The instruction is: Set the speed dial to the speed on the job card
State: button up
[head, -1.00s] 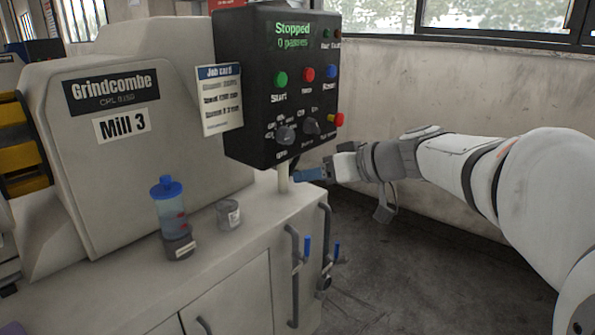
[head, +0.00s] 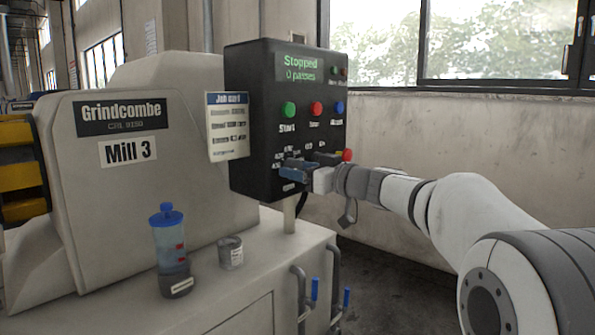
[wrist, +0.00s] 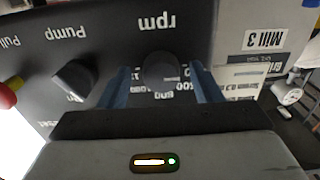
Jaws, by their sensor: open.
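The speed dial, a dark round knob marked "rpm", shows in the wrist view (wrist: 160,70), upside down, with numbers around it that are partly hidden. My gripper (wrist: 162,84) is open, with one blue finger on each side of this dial; I cannot tell whether they touch it. In the head view my gripper (head: 296,171) is at the lower part of the black control panel (head: 256,90) and hides the dial. The job card (head: 228,128) hangs at the panel's left edge; its small lines are too blurred to read surely.
The pump knob (wrist: 74,80) is beside the dial. A red pull knob (head: 347,155) sticks out at the panel's right. The panel display (head: 301,68) reads "Stopped, 0 passes". A blue-capped bottle (head: 170,245) and a small tin (head: 230,252) stand on the cabinet below.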

jog(key=shift+w+a, duration=0.15)
jog(key=shift+a, duration=0.1)
